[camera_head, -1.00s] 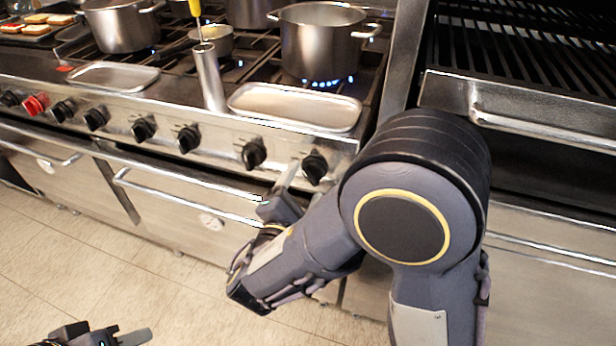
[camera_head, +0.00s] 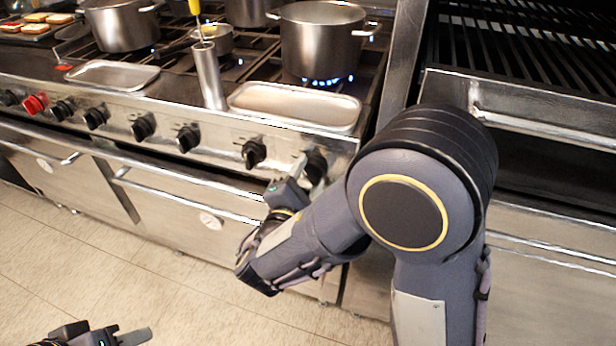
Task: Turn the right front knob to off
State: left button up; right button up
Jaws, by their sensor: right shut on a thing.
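The rightmost black knob (camera_head: 316,166) is on the stove's steel front panel, partly hidden by my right gripper (camera_head: 306,172). The gripper's fingers are at the knob and shut on it; the far finger is mostly hidden. Blue flames (camera_head: 328,82) burn under the large steel pot (camera_head: 323,40) on the front right burner. My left gripper (camera_head: 125,337) is at the bottom left edge, over the floor and away from the stove; its opening is unclear.
Several other black knobs, such as this one (camera_head: 254,153), and a red knob (camera_head: 35,103) line the panel. Steel trays (camera_head: 295,105) and a steel cylinder (camera_head: 209,77) sit along the front ledge. Oven handles (camera_head: 190,205) jut out below. A grill (camera_head: 530,60) stands right.

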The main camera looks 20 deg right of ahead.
jog(key=shift+f+m+b, duration=0.15)
jog(key=shift+m+b, duration=1.25)
jog(key=shift+b, duration=0.9)
jog(key=shift+f+m+b, duration=0.1)
jog(key=shift+m+b, duration=1.3)
jog(key=shift+b, duration=0.85)
jog(key=shift+r+m+b, duration=0.2)
jog(key=shift+m+b, duration=0.6)
jog(key=shift+b, duration=0.15)
jog(key=o, duration=1)
jog(key=shift+r, duration=0.1)
jog(key=p+v, duration=0.1)
jog(key=v, duration=0.6)
jog(key=shift+s+a, duration=0.2)
jog(key=shift+s, duration=0.15)
